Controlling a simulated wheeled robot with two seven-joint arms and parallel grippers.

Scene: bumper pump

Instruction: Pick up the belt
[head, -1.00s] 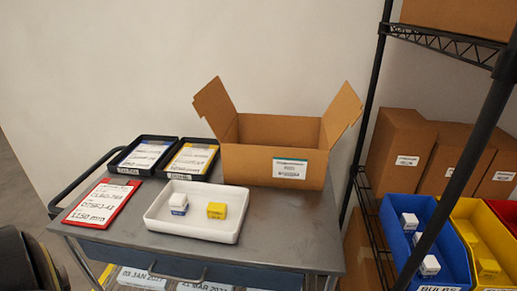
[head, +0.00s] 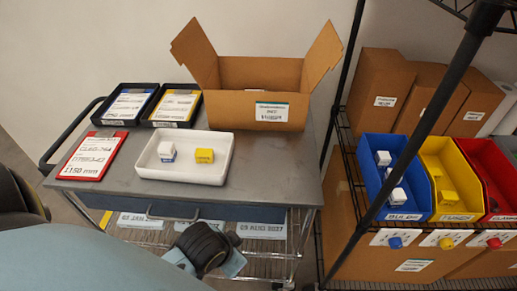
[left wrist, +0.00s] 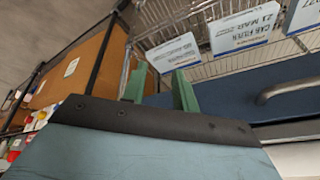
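I cannot pick out a belt in either view. A red-framed card (head: 93,156) with large print, including "1150 mm", lies at the left of the grey cart top (head: 270,165). Flat white labelled packets (head: 262,231) lie on the wire shelf under the cart; they also show in the left wrist view (left wrist: 245,28). My left gripper (left wrist: 160,88) has its two green fingers apart, with nothing seen between them, and faces the wire shelf and the blue drawer (left wrist: 240,98). In the head view its fingers are not clear. My right gripper is not in view.
On the cart stand a white tray (head: 185,178) with a white and a yellow block, two black-framed cards and an open cardboard box (head: 250,107). A rack at the right holds blue (head: 405,212), yellow and red bins. Its black post stands in front.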

